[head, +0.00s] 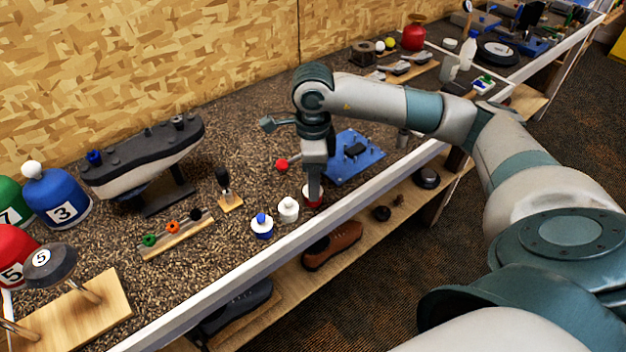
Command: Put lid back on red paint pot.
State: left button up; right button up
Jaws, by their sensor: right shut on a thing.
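The red paint pot (313,203) stands near the front edge of the bench, to the right of a white pot (288,209) and a blue pot (262,228). My right gripper (314,192) points straight down over the red pot and is shut, apparently on the pot's small lid. The fingers hide most of the lid and the pot's top, so I cannot tell whether the lid rests on the rim or is just above it. My left gripper is not in view.
A red ball-shaped knob (281,165) is just left of the gripper. A blue plate with a dark part (355,153) lies behind it to the right. A wooden rack with coloured pieces (178,233) and an upright dark-handled tool (226,187) stand left.

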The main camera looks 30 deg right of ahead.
jog(key=shift+f+b, duration=0.2)
jog(key=shift+b, duration=1)
dwell(1.7)
dwell(0.4)
jog(key=o, duration=1.7)
jog(key=shift+c, duration=0.2)
jog(key=shift+r, duration=0.15)
jog(key=shift+r+p, duration=1.4)
jog(key=shift+r, duration=2)
jog(key=shift+c, duration=0.4)
grip_shut()
jog(key=shift+f+b, duration=0.45)
jog(key=shift+f, duration=0.05)
